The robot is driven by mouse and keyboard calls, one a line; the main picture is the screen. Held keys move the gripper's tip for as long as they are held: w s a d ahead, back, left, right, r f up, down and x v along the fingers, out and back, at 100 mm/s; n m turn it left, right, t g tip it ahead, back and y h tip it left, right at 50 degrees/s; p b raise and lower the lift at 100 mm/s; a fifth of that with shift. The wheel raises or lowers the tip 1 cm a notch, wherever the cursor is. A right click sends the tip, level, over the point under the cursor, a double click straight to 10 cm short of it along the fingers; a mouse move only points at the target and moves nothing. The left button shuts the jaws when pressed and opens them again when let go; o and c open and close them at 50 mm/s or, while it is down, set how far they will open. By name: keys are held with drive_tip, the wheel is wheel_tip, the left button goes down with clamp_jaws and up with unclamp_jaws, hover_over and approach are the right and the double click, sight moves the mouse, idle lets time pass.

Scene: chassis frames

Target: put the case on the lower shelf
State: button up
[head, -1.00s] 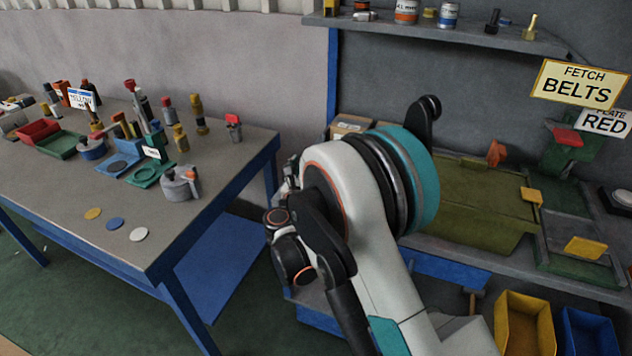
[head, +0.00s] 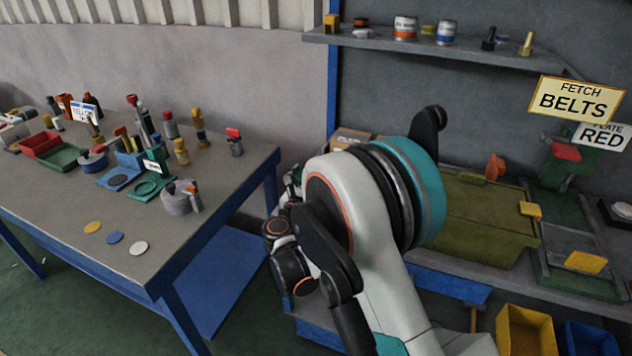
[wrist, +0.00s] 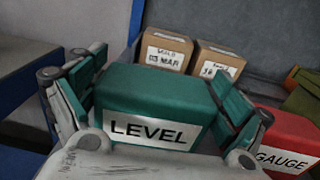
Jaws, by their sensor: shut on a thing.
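A green case labelled LEVEL (wrist: 150,101) is in the middle of the wrist view, upright with its label facing the camera. My gripper (wrist: 158,108) is shut on it, with one finger at its left side and one at its right. I cannot tell whether the case rests on anything; its underside is hidden. In the head view my arm hides the case and the fingers. A blue lower shelf (head: 225,265) runs beneath the grey table at the left of the head view. Its visible part is bare.
A red case labelled GAUGE (wrist: 285,142) is close on the right in the wrist view. Two cardboard boxes (wrist: 165,52) stand behind. The grey table (head: 120,235) holds several parts. A high shelf (head: 420,45) holds cans. Yellow (head: 525,330) and blue bins are low right.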

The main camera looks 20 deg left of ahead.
wheel_tip(320, 180, up, 18)
drive_tip(key=p, duration=0.6)
drive_tip(key=w+d+f, duration=0.1)
drive_tip(key=w+d, duration=0.2)
drive_tip(key=d, duration=0.9)
drive_tip(key=w+d, duration=0.3)
drive_tip(key=d, duration=0.9)
drive_tip(key=s+d, duration=0.2)
drive_tip(key=d, duration=0.8)
drive_tip(key=s+d+f+y, duration=0.1)
drive_tip(key=s+d, duration=0.2)
drive_tip(key=d, duration=0.6)
drive_tip(key=shift+s+d+n, duration=0.2)
drive_tip(key=shift+d+n, duration=0.1)
drive_tip(key=shift+d, duration=0.1)
